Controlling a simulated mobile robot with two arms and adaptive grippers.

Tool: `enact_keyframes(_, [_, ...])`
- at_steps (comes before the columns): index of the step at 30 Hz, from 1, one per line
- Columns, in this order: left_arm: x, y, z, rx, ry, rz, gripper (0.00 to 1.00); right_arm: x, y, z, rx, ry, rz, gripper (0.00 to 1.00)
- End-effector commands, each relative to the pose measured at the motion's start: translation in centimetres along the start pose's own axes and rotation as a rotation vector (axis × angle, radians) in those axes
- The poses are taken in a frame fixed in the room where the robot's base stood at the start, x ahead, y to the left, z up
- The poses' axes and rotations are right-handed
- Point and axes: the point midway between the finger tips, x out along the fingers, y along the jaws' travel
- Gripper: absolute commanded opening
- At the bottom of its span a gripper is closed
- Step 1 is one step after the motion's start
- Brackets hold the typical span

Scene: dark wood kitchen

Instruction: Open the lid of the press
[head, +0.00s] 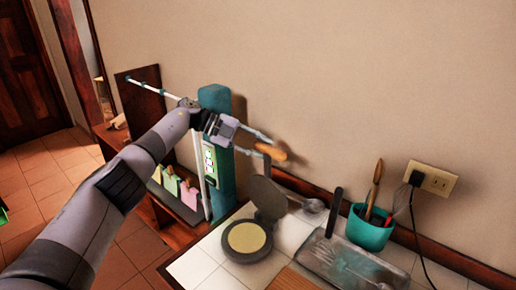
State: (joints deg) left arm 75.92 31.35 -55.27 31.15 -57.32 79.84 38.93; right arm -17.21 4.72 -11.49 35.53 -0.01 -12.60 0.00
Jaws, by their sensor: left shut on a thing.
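The press is a dark grey round device on the white tiled counter. Its base (247,241) lies flat with a yellow disc (246,237) in it. The lid (265,199) is raised and stands steeply tilted at the back right of the base, so the press is open. An arm runs up from the lid to an orange wooden handle (275,153). My left gripper (267,147) is above the lid, its fingers shut on this handle. My right gripper is not in view.
Right of the press are a spoon (314,205), a glass tray (352,270) with a dark-handled tool, and a teal cup (370,229) of utensils. A wooden board (291,279) lies in front. A teal post (216,150) stands behind my arm. A wall is behind the counter.

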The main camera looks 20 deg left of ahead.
Motion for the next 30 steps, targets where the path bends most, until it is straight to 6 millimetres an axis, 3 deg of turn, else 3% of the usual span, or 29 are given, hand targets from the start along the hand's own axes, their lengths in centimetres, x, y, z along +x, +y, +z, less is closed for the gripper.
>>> enact_keyframes(6, [0.1, -0.2, -0.2, 0.007, 0.005, -0.001, 0.00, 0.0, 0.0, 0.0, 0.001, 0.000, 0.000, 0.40])
enact_keyframes(7, [0.1, -0.2, -0.2, 0.007, 0.005, -0.001, 0.29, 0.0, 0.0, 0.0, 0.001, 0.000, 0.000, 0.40])
enact_keyframes(12, [0.1, -0.1, -0.2, 0.005, 0.005, -0.001, 0.40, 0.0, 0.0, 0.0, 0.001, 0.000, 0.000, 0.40])
enact_keyframes(23, [-0.1, 0.0, -0.1, 0.002, 0.003, 0.001, 0.40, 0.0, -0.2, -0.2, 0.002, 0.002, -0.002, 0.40])
enact_keyframes(30, [-3.9, -0.1, 0.1, 0.001, -0.002, -0.003, 0.40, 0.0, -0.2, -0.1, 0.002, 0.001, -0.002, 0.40])
